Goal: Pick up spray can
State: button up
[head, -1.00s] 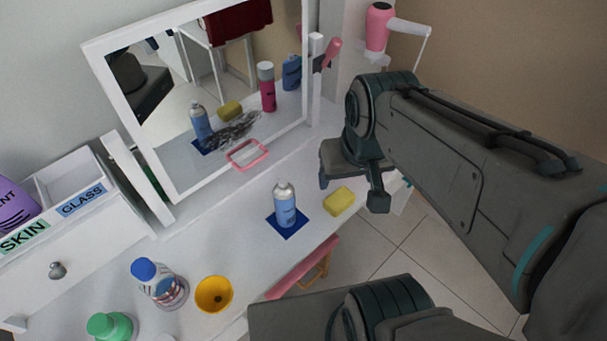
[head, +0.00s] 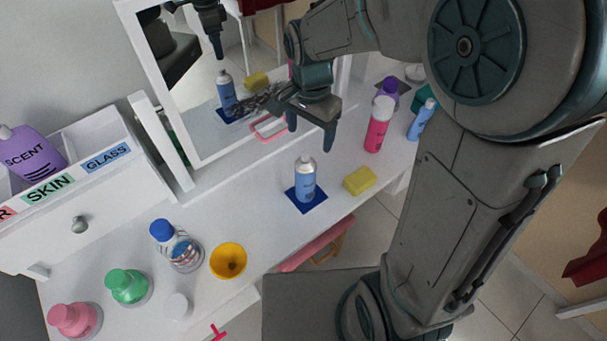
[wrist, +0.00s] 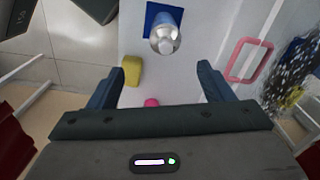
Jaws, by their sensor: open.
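The spray can (head: 305,180) is light blue with a silver top and stands upright on a dark blue square mat (head: 308,205) on the white table. In the wrist view the spray can (wrist: 165,36) shows from above, beyond the fingertips and between their lines. My gripper (head: 311,130) is above the table, above and a little behind the can, with its fingers pointing down. In the wrist view my gripper (wrist: 155,80) is open, with nothing between its fingers.
A yellow sponge (head: 359,180) lies right of the can. A magenta bottle (head: 378,125) and a blue bottle (head: 421,120) stand farther right. The mirror (head: 215,110) rises behind. A yellow cup (head: 228,261) and a blue-capped bottle (head: 176,245) stand at the left front.

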aim_at(305, 155)
notch_tip(305, 155, down, 6)
jog(key=shift+w+a+f+p, duration=0.1)
jog(key=shift+a+f+p, duration=0.1)
jog(key=shift+f, duration=0.65)
jog(key=shift+s+a+f+p, duration=0.1)
jog(key=shift+f+p, duration=0.05)
jog(key=shift+f, duration=0.75)
jog(key=shift+w+a+f+p, duration=0.1)
jog(key=shift+a+f+p, duration=0.1)
jog(key=shift+f, duration=0.65)
grip_shut()
jog(key=shift+r, duration=0.15)
